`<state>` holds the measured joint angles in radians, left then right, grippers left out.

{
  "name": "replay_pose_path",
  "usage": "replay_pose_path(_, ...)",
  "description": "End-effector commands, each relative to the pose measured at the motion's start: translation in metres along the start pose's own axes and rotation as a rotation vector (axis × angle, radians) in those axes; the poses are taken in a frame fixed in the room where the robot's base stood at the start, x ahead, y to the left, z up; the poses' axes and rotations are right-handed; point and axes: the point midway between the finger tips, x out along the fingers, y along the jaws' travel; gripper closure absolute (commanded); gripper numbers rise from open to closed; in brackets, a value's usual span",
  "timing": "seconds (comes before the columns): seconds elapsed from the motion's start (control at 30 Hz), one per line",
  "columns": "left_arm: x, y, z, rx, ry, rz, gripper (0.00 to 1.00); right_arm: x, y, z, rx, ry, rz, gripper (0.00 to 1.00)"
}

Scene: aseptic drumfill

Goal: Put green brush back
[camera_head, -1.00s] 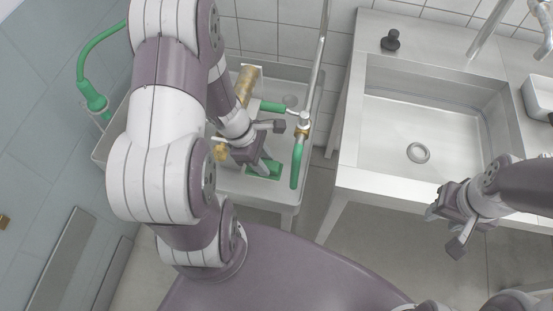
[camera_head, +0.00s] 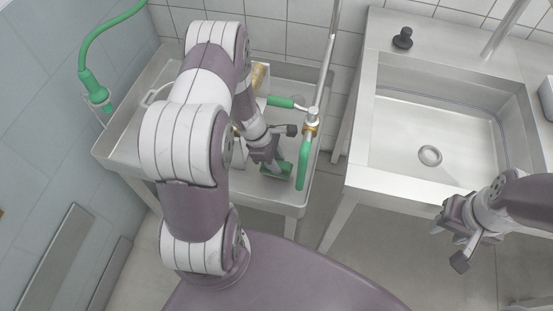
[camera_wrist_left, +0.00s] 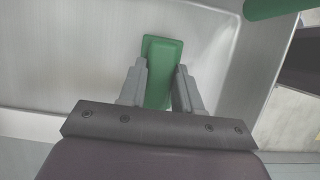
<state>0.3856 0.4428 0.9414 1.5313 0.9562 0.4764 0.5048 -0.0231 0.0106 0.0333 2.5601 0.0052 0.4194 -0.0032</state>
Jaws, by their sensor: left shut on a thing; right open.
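The green brush (camera_head: 283,172) is in the left basin, near its front wall. My left gripper (camera_head: 272,164) points down at it from above. In the left wrist view, a green block of the brush (camera_wrist_left: 164,55) sits between the two grey fingers of my left gripper (camera_wrist_left: 160,88), which is shut on it. The rest of the brush and any bristles are hidden. Whether it touches the basin floor is unclear. My right gripper (camera_head: 453,240) is open and empty in front of the right sink.
A steel pipe with a green handle (camera_head: 304,165) stands right beside my left gripper. A tan cylinder (camera_head: 260,77) lies behind my forearm. A green hose (camera_head: 93,85) hangs at the left wall. The right sink (camera_head: 440,120) is empty, with a black knob (camera_head: 403,38) behind it.

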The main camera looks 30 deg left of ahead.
Motion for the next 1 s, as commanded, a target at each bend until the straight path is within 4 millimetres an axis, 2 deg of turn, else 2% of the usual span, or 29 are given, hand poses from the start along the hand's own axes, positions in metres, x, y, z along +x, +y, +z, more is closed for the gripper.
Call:
replay_pose_path(0.03,0.0,0.009,0.0,0.002,0.0,-0.001,0.91,-0.002,0.0,0.0,0.0,0.0,0.0,0.57)
replay_pose_path(0.1,0.011,0.007,-0.004,-0.001,-0.001,-0.004,0.91,0.004,0.0,0.0,0.0,0.0,0.0,0.57)
replay_pose_path(0.47,0.015,0.007,-0.006,-0.001,0.0,-0.002,0.91,0.006,0.0,0.001,0.0,0.0,0.0,0.57)
replay_pose_path(0.5,0.015,0.007,-0.006,-0.001,0.0,-0.002,0.64,0.006,0.0,0.001,0.0,0.0,0.0,0.57)
replay_pose_path(0.57,0.015,0.007,-0.006,-0.001,0.0,-0.002,0.44,0.005,0.0,0.001,0.0,0.0,0.0,0.57)
replay_pose_path(0.6,0.015,0.007,-0.006,-0.001,0.0,-0.002,0.41,0.005,0.0,0.001,0.0,0.0,0.0,0.57)
replay_pose_path(0.87,0.012,0.007,-0.005,0.0,0.0,-0.002,0.41,0.003,0.0,0.0,0.0,0.0,0.0,0.57)
replay_pose_path(1.0,-0.01,0.008,-0.003,0.0,0.0,0.001,0.41,-0.006,0.0,-0.001,0.0,0.0,0.0,0.57)
